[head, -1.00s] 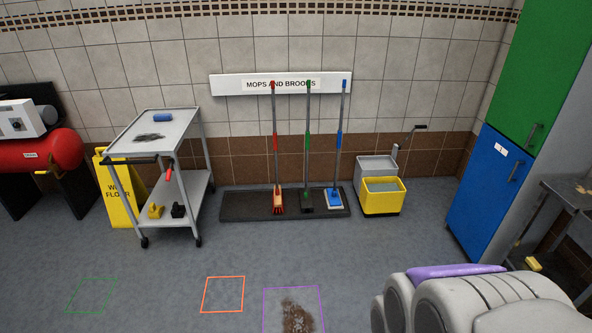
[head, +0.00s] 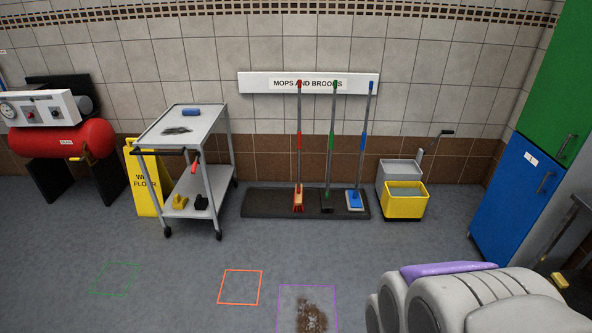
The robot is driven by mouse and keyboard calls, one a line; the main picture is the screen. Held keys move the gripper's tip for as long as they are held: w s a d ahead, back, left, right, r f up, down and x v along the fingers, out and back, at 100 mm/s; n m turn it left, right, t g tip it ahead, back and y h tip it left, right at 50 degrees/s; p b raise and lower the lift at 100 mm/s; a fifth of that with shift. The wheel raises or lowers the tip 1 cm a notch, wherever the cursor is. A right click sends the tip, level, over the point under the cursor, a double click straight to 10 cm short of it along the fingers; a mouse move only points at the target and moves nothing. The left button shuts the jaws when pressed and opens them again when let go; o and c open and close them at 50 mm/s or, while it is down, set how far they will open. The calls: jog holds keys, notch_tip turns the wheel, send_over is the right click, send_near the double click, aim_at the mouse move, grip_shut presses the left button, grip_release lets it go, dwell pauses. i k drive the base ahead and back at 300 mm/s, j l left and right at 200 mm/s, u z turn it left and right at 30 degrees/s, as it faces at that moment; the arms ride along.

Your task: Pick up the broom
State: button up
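A red broom (head: 299,145) with red bristles stands upright against the tiled wall in the head view, its head on a dark floor mat (head: 270,203). To its right stand a green-handled tool with a dark head (head: 331,150) and a blue-handled mop with a blue and white head (head: 364,150). All three lean below a white sign reading "MOPS AND BROOMS" (head: 259,83). Part of my arm fills the lower right of the view, well in front of the tools and apart from them. My gripper's fingers are not visible.
A grey cart (head: 183,146) and a yellow wet-floor sign (head: 147,185) stand left of the broom. A yellow mop bucket (head: 404,202) stands right. Blue (head: 515,200) and green cabinets are far right. The floor before the broom is clear, with coloured outlines and a brown stain (head: 311,317).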

aim_at(298, 192)
jog(key=i+j+z, duration=0.1)
jog(key=i, duration=0.5)
jog(key=i+j+z, duration=0.1)
jog(key=i, duration=0.45)
jog(key=i+j+z, duration=0.1)
jog(key=i, duration=0.5)
jog(key=i+j+z, duration=0.1)
jog(key=i+j, duration=0.2)
jog(key=i, duration=0.25)
jog(key=i+j+z, duration=0.1)
jog(key=i+j, duration=0.15)
jog(key=i, duration=0.3)
jog(key=i+j+z, duration=0.1)
jog(key=i+j, duration=0.25)
jog(key=i, duration=0.2)
jog(key=i+j+z, duration=0.1)
jog(key=i+j, duration=0.25)
jog(key=i, duration=0.2)
